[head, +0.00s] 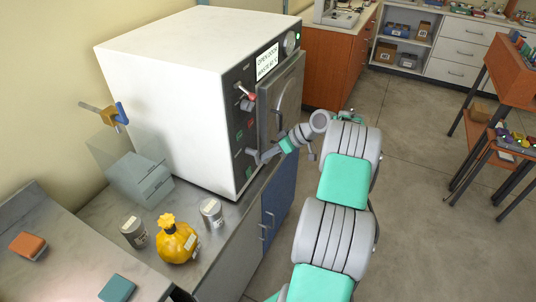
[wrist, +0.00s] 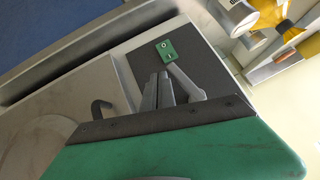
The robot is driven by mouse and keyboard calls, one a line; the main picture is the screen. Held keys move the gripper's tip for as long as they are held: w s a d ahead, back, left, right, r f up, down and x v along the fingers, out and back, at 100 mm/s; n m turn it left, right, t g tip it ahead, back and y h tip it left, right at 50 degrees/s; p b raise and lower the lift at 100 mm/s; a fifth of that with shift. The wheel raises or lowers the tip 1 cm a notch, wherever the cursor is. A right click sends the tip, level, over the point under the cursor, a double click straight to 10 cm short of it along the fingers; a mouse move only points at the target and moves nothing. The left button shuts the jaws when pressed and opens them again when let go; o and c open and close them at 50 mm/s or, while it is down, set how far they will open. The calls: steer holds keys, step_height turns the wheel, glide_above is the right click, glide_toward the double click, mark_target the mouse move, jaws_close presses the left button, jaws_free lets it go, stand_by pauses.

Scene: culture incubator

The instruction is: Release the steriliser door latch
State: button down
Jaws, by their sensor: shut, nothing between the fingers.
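The white steriliser (head: 175,85) stands on the counter, its grey door (head: 284,88) against the front beside a dark control panel. A grey lever (wrist: 187,83), which looks like the latch, sits low on the panel near a small green plate (wrist: 167,50). It also shows in the head view (head: 251,154). My gripper (wrist: 158,90) is shut and empty, its fingers close beside the lever. I cannot tell whether they touch it. A dark hook (wrist: 101,108) shows on the door side. My wrist hides part of the door in the wrist view.
A red-knobbed lever (head: 247,96) is higher on the panel, below a lit display (head: 267,61). A yellow bag (head: 177,240) and two grey canisters stand on the counter (head: 225,236). A clear box (head: 138,178) is left of the steriliser.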

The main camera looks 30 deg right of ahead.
steer(key=shift+r, duration=0.55)
steer(key=v, duration=0.8)
steer(key=shift+f, duration=0.1)
